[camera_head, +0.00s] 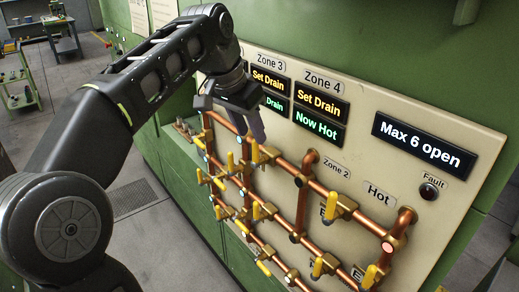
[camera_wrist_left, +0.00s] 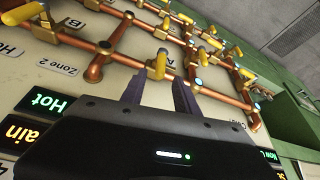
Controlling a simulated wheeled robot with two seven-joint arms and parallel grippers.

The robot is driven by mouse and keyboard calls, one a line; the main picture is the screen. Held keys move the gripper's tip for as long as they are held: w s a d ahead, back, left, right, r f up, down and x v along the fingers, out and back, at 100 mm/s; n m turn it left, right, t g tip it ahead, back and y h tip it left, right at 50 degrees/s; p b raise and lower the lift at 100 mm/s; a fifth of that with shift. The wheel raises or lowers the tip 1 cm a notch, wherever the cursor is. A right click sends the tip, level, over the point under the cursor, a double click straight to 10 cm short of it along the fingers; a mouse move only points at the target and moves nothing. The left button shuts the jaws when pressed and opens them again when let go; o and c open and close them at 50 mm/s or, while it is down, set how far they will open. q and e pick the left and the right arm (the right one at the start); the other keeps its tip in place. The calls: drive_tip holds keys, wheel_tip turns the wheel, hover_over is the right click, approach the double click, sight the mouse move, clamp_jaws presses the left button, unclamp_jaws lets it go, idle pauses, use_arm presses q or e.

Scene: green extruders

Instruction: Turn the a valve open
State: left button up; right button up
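Yellow-handled valves sit on a copper pipe grid on the cream panel. The valve nearest my left gripper (camera_head: 240,122) has a yellow handle (camera_head: 255,152) just below the fingers. In the left wrist view this valve (camera_wrist_left: 160,63) lies just beyond and between the two fingertips (camera_wrist_left: 159,80), apparently not touched. A small label that looks like "A" is partly visible beside it. The two dark fingers are apart with nothing between them. The other valve labels are too small or hidden to read surely. My right gripper is not in view.
Several other yellow valves (camera_head: 341,207) and copper pipes (camera_head: 303,200) crowd the panel (camera_head: 370,165). Lit signs read "Set Drain" (camera_head: 319,101), "Now Hot" (camera_head: 317,124) and "Max 6 open" (camera_head: 423,142). Green cabinets surround the panel.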

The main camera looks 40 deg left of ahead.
sight(258, 149)
use_arm(q)
drive_tip(key=x, duration=0.7)
drive_tip(key=shift+w+f+b, duration=0.1)
drive_tip(key=shift+f+b, duration=0.25)
drive_tip(key=shift+b, duration=0.05)
drive_tip(key=shift+c, duration=0.3)
clamp_jaws()
idle(0.7)
